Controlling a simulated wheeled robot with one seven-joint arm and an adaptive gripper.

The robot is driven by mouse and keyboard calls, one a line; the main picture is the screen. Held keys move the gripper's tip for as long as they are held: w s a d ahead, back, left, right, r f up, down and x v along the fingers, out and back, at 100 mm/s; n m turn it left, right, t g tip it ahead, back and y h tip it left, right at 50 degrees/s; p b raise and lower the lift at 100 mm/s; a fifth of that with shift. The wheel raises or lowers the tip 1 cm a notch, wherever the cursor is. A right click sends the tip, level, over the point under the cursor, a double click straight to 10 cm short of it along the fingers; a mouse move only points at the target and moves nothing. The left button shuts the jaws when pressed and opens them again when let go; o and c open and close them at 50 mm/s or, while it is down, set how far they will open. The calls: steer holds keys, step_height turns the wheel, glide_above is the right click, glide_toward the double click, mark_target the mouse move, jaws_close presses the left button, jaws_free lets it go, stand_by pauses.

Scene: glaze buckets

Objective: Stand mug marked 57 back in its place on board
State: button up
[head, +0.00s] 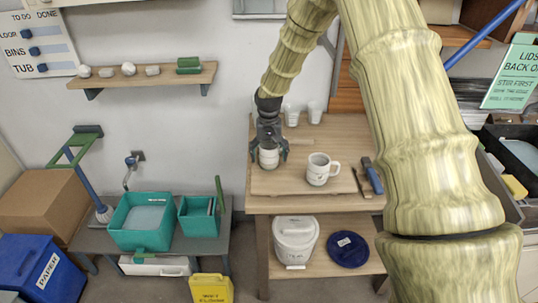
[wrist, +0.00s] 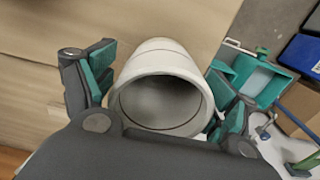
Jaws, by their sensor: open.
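A white mug (head: 321,169) stands upright on the wooden tabletop (head: 300,188), handle to the right. It bears a small dark mark that I cannot read. My gripper (head: 269,151) points down at the left of the tabletop, its fingers open on either side of a white cup (head: 269,159). In the wrist view this cup (wrist: 158,60) lies between the open fingers (wrist: 157,88), its round mouth facing the camera. No handle or number shows on it. I cannot make out a marked place on a board.
Two pale cups (head: 303,113) stand behind, near the wall. A blue-handled tool (head: 373,176) lies right of the mug. A white lidded bucket (head: 295,240) and a blue lid (head: 347,249) are on the lower shelf. Teal tubs (head: 142,220) stand to the left.

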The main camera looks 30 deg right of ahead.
step_height(320, 180, up, 12)
steer(key=b, duration=0.3)
steer(key=shift+b, duration=0.35)
